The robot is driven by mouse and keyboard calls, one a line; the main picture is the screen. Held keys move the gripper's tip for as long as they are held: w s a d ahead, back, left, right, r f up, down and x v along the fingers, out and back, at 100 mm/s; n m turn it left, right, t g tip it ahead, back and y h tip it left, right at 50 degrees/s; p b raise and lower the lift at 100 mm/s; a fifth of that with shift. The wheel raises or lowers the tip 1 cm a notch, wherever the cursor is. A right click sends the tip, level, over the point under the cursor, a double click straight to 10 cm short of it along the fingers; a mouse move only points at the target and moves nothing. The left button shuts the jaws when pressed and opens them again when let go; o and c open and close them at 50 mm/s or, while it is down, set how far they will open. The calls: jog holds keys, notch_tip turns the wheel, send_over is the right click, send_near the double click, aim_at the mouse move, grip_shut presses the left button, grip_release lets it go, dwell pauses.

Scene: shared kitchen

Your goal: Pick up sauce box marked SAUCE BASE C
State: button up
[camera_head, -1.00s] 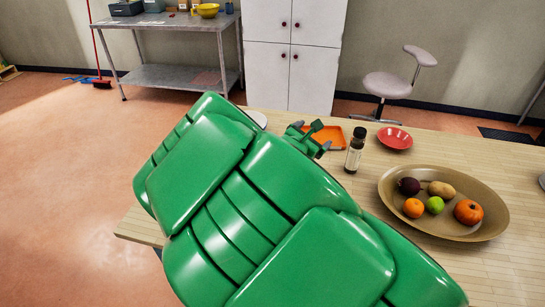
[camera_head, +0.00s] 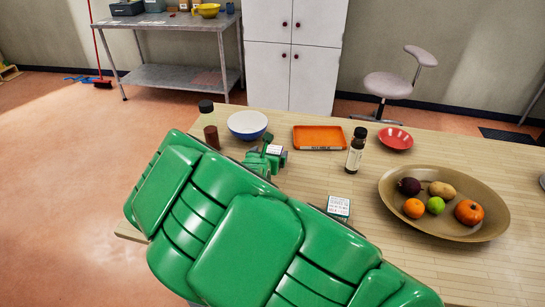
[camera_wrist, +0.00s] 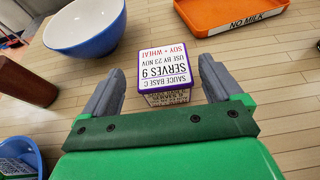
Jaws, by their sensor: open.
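The sauce box marked SAUCE BASE C (camera_wrist: 165,72) stands on the table in the wrist view. It has a white label on top, reading SERVES 9 and SOY + WHEAT, and purple edges. In the head view the box (camera_head: 275,150) shows small, just beyond my gripper (camera_head: 262,157). In the wrist view my open gripper (camera_wrist: 162,68) has one grey finger on each side of the box's near part, with gaps between. Most of the box lies beyond the fingertips. My green arm covers the near left of the table in the head view.
A blue-white bowl (camera_head: 247,125), a dark-capped bottle (camera_head: 210,134) and an orange NO MILK tray (camera_head: 319,138) stand around the box. Another labelled box (camera_head: 339,206) is nearer. A brown-labelled bottle (camera_head: 354,155), red dish (camera_head: 395,139) and fruit platter (camera_head: 386,182) are right.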

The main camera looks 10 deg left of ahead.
aim_at(274, 150)
jog(key=shift+d+x, duration=0.15)
jog(key=shift+x, duration=1.05)
jog(key=shift+d+x, duration=0.1)
jog(key=shift+x, duration=1.1)
jog(key=c, duration=1.2)
jog(key=shift+o, duration=0.2)
